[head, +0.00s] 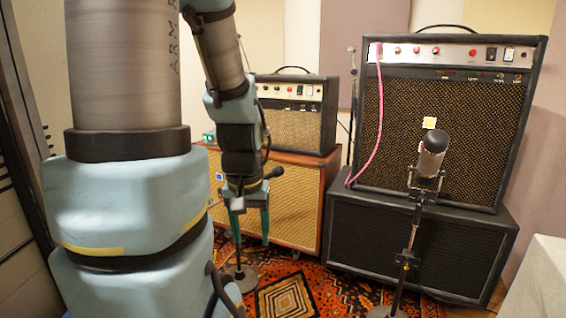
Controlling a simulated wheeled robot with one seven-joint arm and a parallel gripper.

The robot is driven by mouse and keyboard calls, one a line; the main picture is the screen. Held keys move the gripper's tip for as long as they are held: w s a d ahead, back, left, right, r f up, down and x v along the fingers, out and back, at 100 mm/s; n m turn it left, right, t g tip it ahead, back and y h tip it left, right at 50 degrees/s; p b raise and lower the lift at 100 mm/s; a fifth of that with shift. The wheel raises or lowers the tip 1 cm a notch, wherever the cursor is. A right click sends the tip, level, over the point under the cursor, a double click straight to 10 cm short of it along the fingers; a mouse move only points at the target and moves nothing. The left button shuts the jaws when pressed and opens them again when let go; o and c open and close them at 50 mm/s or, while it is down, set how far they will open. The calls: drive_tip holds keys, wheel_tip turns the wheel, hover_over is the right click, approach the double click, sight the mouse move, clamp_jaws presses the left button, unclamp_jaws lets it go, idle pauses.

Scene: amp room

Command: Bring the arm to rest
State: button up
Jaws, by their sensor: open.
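My gripper (251,226) hangs at the end of my arm in the middle of the head view. Its two green fingers point down and stand apart, with nothing visible between them. It is in front of the wooden speaker cabinet with the tan grille (296,203), above the rug. I cannot tell how far it is from the cabinet. My upper arm fills the left of the view and hides what is behind it.
A large black amp (440,118) stands on a black cabinet (420,243) at right. A microphone (433,154) on a stand (404,262) is before it. A pink cable (374,122) hangs down the amp. A smaller amp (298,128) sits on the wooden cabinet. A patterned rug (340,293) covers the floor.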

wheel_tip(320, 180, up, 16)
drive_tip(key=p, duration=1.3)
drive_tip(key=shift+f, duration=0.2)
